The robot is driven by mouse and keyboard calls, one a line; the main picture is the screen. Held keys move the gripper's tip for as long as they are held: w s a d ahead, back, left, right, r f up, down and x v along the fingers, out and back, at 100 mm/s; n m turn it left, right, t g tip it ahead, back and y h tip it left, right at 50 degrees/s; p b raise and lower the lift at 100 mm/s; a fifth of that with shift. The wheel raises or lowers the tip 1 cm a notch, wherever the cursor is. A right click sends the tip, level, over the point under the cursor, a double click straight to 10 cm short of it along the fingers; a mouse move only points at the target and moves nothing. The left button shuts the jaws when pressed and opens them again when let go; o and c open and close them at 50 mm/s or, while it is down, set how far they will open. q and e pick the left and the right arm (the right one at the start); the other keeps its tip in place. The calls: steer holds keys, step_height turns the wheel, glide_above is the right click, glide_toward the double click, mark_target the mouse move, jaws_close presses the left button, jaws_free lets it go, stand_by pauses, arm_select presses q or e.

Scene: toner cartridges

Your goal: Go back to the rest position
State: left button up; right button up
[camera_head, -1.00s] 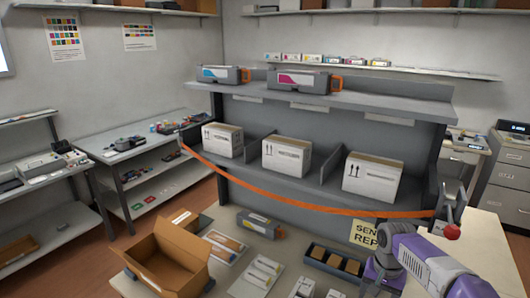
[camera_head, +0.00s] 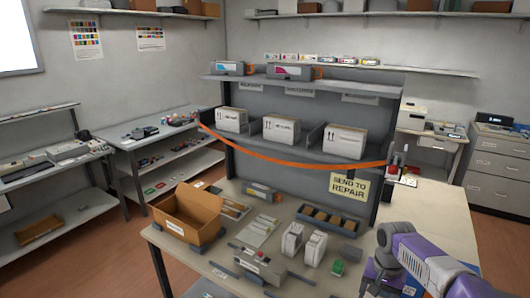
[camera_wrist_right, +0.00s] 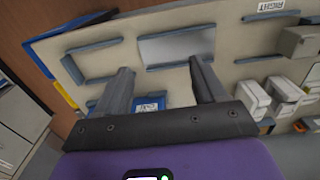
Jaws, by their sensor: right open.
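My right arm (camera_head: 430,265) comes in at the lower right of the head view, above the table. In the right wrist view my right gripper (camera_wrist_right: 163,82) is open and empty, its two dark fingers spread above the light tabletop. My left gripper is not in view. Toner cartridges with a cyan label (camera_head: 228,68) and a magenta label (camera_head: 289,72) lie on the top shelf. A yellow-labelled cartridge (camera_head: 261,190) lies on the table, and another grey unit (camera_head: 258,265) lies near its front edge.
An open cardboard box (camera_head: 188,216) stands at the table's left. A dark tray (camera_head: 333,221) holds brown pieces. White boxes stand on the rack behind an orange strap (camera_head: 290,162). A "SEND TO REPAIR" sign (camera_head: 349,186) hangs by the rack.

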steer(key=s+a+f+n+y+b, duration=0.15)
steer(key=a+f, duration=0.25)
steer(key=f, duration=0.5)
steer(key=s+a+f+n+y+b, duration=0.15)
steer(key=a+f, duration=0.25)
steer(key=f, duration=0.6)
steer(key=s+a+f+b, duration=0.2)
steer(key=a+f, duration=0.3)
steer(key=f, duration=0.4)
arm_select(q)
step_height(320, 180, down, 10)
steer(key=b, duration=0.5)
arm_select(e)
steer(key=s+a+f, duration=0.3)
steer(key=s+f, duration=0.4)
steer(key=s, duration=0.1)
steer(key=s+a+f+y, duration=0.1)
steer(key=s+a+f, duration=0.3)
steer(key=s+f, duration=0.4)
steer(key=shift+s+f+n, duration=0.25)
steer(key=shift+s+n, duration=0.15)
steer(key=shift+s, duration=0.2)
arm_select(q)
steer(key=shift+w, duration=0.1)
